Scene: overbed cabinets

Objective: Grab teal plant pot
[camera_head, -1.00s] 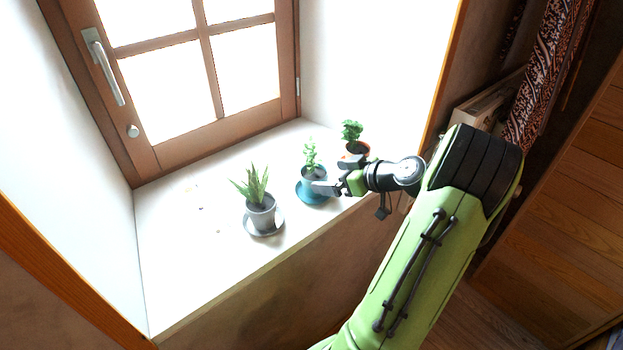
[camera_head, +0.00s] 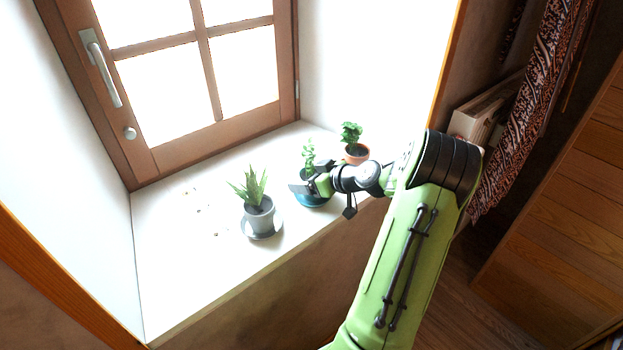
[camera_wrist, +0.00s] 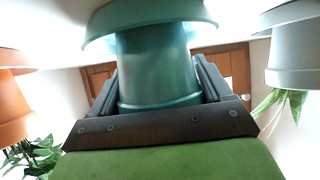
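The teal plant pot stands on its teal saucer (camera_head: 313,202) on the windowsill, with a small leafy plant (camera_head: 308,155) in it. In the head view my gripper (camera_head: 307,178) hides most of the pot. In the wrist view, which is upside down, the teal pot (camera_wrist: 155,65) fills the middle, between my gripper's two fingers (camera_wrist: 157,75). The fingers are apart, one on each side of the pot. I see no clear grip on it, and the finger contact is hard to judge.
A grey pot (camera_head: 259,215) with a spiky plant stands on a saucer to the left. A terracotta pot (camera_head: 356,154) with a leafy plant stands behind and to the right. The window (camera_head: 190,70) is behind the sill (camera_head: 175,270), whose left part is mostly clear.

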